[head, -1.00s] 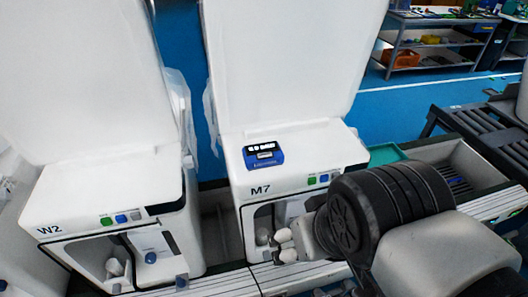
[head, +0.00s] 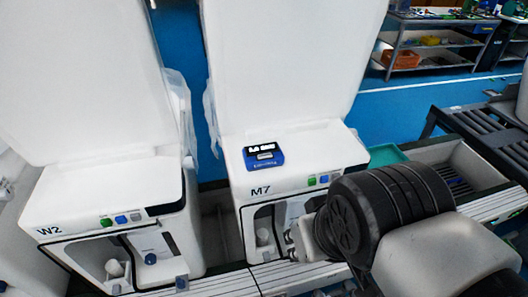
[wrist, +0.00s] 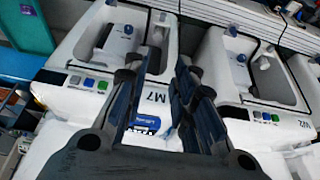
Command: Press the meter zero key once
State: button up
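The meter (head: 264,157) is a small blue device with a lit dark display, on top of the white unit marked M7. Its display is too blurred to read surely, and I cannot make out the zero key. In the wrist view the meter (wrist: 146,124) shows partly between my fingers, with its lower part hidden by the gripper body. My gripper (wrist: 158,76) has its two dark fingers apart, with nothing held between them. In the head view my black wrist joint hides most of the gripper, which is in front of M7, to the right of and lower than the meter.
M7's front edge carries a green button (head: 311,181), a blue button (head: 323,179) and a grey one. A similar unit, W2 (head: 110,205), stands to the left across a narrow gap. Raised white lids stand behind both. A green tray (head: 388,155) lies right of M7.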

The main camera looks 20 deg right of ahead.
grip_shut()
dwell(1.3)
